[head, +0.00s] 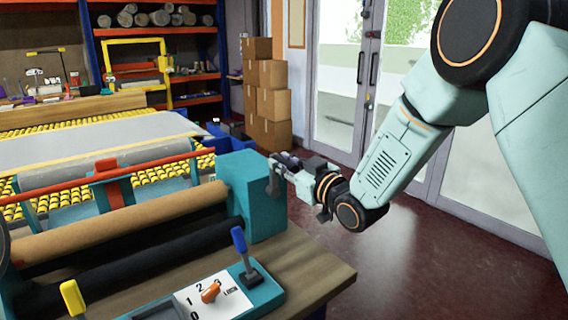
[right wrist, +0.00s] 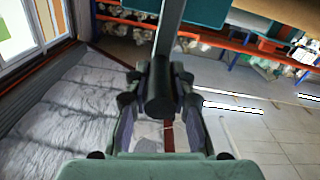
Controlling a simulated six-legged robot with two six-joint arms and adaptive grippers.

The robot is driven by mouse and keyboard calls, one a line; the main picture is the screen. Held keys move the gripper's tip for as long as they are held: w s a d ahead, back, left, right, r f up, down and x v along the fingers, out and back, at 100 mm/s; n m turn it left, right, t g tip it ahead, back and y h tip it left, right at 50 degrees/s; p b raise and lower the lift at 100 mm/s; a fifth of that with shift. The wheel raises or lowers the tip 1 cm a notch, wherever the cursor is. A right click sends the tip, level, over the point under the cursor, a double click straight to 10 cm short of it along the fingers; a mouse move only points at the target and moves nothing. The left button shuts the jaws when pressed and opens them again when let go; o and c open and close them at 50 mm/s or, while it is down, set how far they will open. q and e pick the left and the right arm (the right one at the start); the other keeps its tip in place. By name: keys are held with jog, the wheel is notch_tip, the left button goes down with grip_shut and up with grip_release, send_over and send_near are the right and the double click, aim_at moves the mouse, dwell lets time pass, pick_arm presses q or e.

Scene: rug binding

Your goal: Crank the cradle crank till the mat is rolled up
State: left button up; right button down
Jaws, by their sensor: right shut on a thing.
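My right gripper (head: 280,178) is at the end face of the teal housing (head: 252,190) of the cradle. In the right wrist view its fingers (right wrist: 158,100) are shut around the black handle (right wrist: 160,88) of the crank. The crank's grey metal arm (right wrist: 171,28) runs up from the handle; in the head view the crank (head: 273,178) is partly hidden by the gripper. A tan roller (head: 130,222) and a black roller (head: 130,268) lie side by side left of the housing. The pale grey mat (head: 60,150) lies flat on the yellow-wheeled table behind them. My left gripper is not in view.
In front of the rollers is a control panel (head: 235,298) with an orange knob, a blue lever (head: 240,245) and a yellow lever (head: 73,298). Cardboard boxes (head: 268,95) are stacked behind. The floor (head: 400,260) right of the bench is clear.

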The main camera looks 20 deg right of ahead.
jog(key=shift+d, duration=0.15)
jog(key=w+d+f+m+p, duration=0.2)
jog(key=w+d+f+m, duration=0.15)
jog(key=d+m, duration=0.55)
jog(key=f+m+b, duration=0.1)
jog(key=f+m, duration=0.2)
jog(key=m, duration=0.1)
jog(key=a+f+m+b, duration=0.1)
jog(key=f+m+b, duration=0.1)
jog(key=f+m, duration=0.2)
jog(key=s+a+f+m+b, duration=0.1)
jog(key=f+m, duration=0.2)
jog(key=m, duration=0.3)
jog(key=shift+a+f, duration=0.25)
jog(key=shift+f, duration=0.15)
jog(key=shift+a+f, duration=0.1)
